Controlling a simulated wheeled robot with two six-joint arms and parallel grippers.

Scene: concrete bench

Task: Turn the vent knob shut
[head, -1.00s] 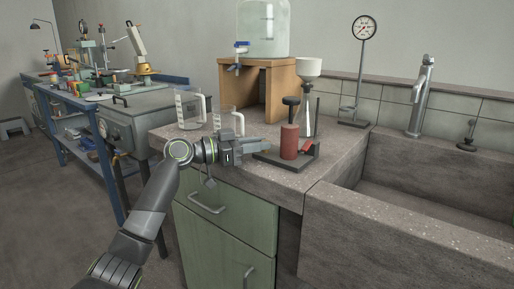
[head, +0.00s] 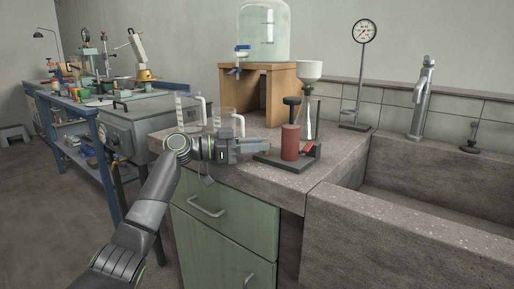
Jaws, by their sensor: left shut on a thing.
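A hand pump with a red cylinder (head: 290,143) and a black top handle (head: 291,101) stands upright on a dark base plate (head: 275,161) near the bench's front corner. My left gripper (head: 266,147) reaches in from the left, just left of the red cylinder and above the plate. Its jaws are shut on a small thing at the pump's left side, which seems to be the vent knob. The fingers hide most of it, so its turn position cannot be told. My right gripper is not in view.
A wooden stand (head: 287,93) bears a large glass vessel (head: 263,32). A gauge (head: 364,33), a tap (head: 423,100) and a stone sink (head: 400,205) are to the right.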

